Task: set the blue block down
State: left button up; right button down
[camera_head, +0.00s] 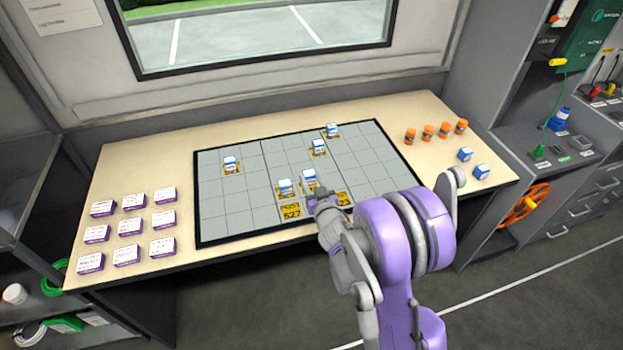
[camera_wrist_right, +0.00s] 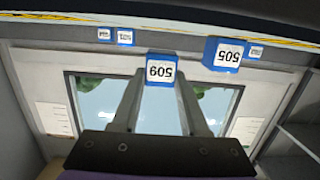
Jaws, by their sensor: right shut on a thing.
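My right gripper (camera_head: 312,190) reaches over the near part of the gridded grey board (camera_head: 236,209). It is shut on a blue block with a white top (camera_head: 309,176). In the right wrist view this block (camera_wrist_right: 160,69) reads 509 and sits between the two fingers (camera_wrist_right: 158,80). Whether its underside touches the board cannot be told. A second blue block (camera_head: 285,187), reading 505 in the right wrist view (camera_wrist_right: 226,54), stands just left of it in the head view. My left gripper is not in view.
Other blue blocks stand on the board at left (camera_head: 231,165) and toward the back right (camera_head: 318,148). Yellow number tiles (camera_head: 291,211) lie at the near edge. Orange cylinders (camera_head: 428,131) and two blue blocks (camera_head: 465,154) stand right of the board; purple blocks (camera_head: 163,219) stand left.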

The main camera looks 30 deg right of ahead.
jog(key=shift+c, duration=2.1)
grip_release()
jog(key=shift+s+f, duration=0.1)
jog(key=shift+f, duration=0.3)
jog(key=shift+a, duration=0.1)
jog(key=shift+r, duration=0.15)
jog(key=v, duration=0.4)
jog(key=b+v, duration=0.1)
jog(key=v, duration=0.2)
jog(key=r+b+v, duration=0.1)
jog(key=v, duration=0.3)
jog(key=shift+s+r, duration=0.15)
jog(key=shift+s, duration=0.1)
jog(key=shift+s+a+m+g+h, duration=0.25)
jog(key=shift+s+g, duration=0.25)
jog(key=shift+g, duration=0.3)
jog(key=s+a+f+n+g+y, duration=0.1)
jog(key=s+a+g, duration=0.3)
jog(key=s, duration=0.5)
jog(key=s+a+f+n+g+y, duration=0.2)
jog(key=s+a+g+y, duration=0.1)
jog(key=s+a+g, duration=0.2)
jog(key=s+a, duration=0.2)
jog(key=s, duration=0.2)
jog(key=shift+a+f, duration=0.4)
